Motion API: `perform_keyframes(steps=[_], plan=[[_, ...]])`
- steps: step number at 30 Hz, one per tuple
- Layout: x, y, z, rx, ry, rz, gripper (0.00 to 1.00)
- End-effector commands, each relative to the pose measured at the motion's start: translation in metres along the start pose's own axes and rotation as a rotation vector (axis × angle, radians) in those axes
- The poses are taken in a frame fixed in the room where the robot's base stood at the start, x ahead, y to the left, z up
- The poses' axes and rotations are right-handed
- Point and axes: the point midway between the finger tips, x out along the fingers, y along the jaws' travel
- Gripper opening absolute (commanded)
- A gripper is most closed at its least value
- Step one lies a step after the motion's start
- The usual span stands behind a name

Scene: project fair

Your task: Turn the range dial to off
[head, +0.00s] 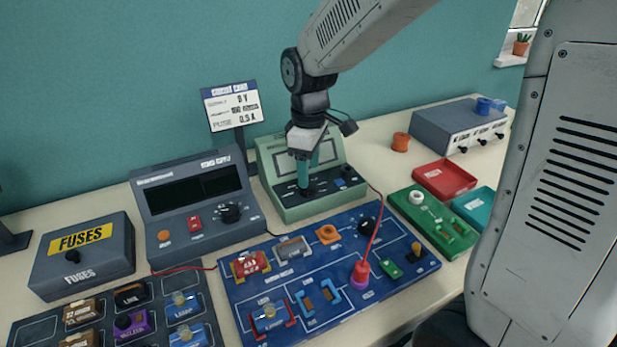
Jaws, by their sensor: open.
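A green meter (285,208) stands at the back of the table, behind the blue circuit board. Its screen (290,156) is partly hidden by my gripper. A dark round dial (310,192) sits on its sloped front, partly behind the fingers; I take it to be the range dial, but its labels and pointer are too small to read. My gripper (303,186) points down at the dial with open teal fingers. I cannot tell whether the fingers touch it.
A grey power supply (165,205) with a dark knob stands close left of the meter. A red lead (376,225) runs from the meter's right side to a red plug (361,271) on the blue board (245,295). A red tray (443,172) lies to the right.

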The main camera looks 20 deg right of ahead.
Motion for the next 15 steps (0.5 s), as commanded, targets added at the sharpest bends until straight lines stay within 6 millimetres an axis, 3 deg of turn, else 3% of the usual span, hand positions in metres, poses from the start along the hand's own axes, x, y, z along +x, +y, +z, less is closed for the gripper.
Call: perform_keyframes(steps=[6,15], plan=[[-0.031,0.000,0.000,0.000,0.002,0.002,0.58],[-0.037,0.000,0.000,0.000,0.000,0.000,0.58]])
